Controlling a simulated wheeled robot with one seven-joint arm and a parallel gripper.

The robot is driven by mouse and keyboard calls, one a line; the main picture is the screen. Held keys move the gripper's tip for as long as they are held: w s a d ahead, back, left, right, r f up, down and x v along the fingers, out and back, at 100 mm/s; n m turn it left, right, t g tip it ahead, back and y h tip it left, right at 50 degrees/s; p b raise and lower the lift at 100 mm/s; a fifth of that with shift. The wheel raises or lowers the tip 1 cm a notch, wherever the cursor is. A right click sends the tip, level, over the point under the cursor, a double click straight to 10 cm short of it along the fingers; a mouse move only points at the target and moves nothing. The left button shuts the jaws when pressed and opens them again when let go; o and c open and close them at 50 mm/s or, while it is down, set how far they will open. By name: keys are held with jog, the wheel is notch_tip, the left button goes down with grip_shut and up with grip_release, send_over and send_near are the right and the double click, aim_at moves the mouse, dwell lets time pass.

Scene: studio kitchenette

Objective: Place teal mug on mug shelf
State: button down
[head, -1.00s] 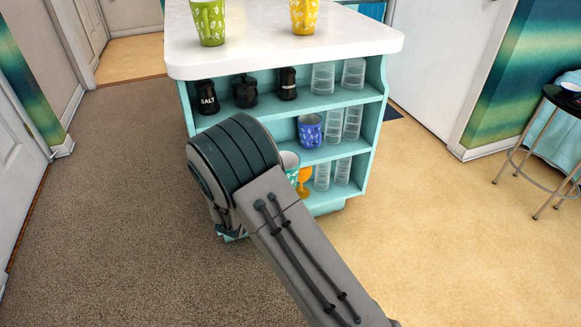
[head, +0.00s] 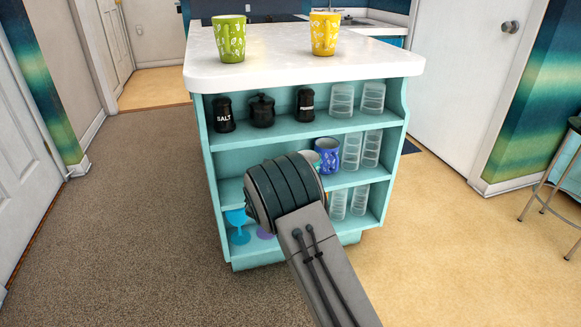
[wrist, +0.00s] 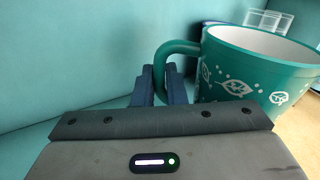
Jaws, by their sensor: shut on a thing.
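The teal mug (wrist: 255,75), with white leaf patterns and a pale inside, is at the right of the wrist view. My gripper (wrist: 170,78) is shut on its handle, which lies between the two dark fingers. The mug looks upright. In the head view only a small part of the teal mug (head: 312,158) shows past my arm, just left of the blue mug (head: 324,161) on the middle shelf (head: 352,179). My gripper is hidden behind my arm there. I cannot tell whether the mug's base touches the shelf.
Clear glasses (head: 371,149) stand right of the blue mug. Salt and other black containers (head: 262,110) fill the upper shelf (head: 300,130) above. Goblets (head: 239,225) stand on the bottom shelf. Green (head: 229,40) and yellow (head: 324,34) mugs stand on the countertop (head: 275,65).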

jog(key=b+x, duration=0.1)
jog(key=x, duration=0.3)
jog(key=shift+w+f+b, duration=0.1)
jog(key=shift+f+b, duration=0.3)
jog(key=shift+f, duration=0.25)
jog(key=shift+f, duration=0.2)
jog(key=c, duration=1.5)
grip_release()
